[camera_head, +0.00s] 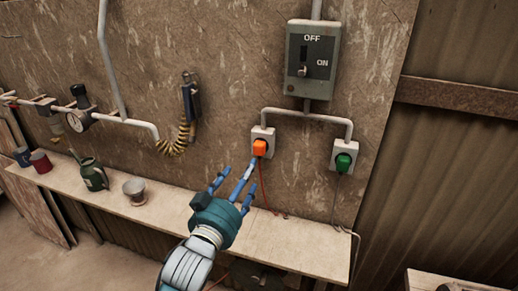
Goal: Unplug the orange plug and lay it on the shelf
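The orange plug (260,147) sits in the left wall socket (269,134). A thin red cord runs down from it past the shelf (310,249). The shelf is a long pale wooden board along the wall below the sockets. My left gripper (236,182) is in front of the wall, below and left of the orange plug. Its blue fingers are spread and hold nothing. The upper fingertip looks close to the plug in the picture; I cannot tell whether they touch. My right gripper is not in view.
A green plug (343,163) sits in the right socket. A green jug (92,173), a metal cup (135,190) and mugs stand on the shelf's left. The shelf's right part looks bare.

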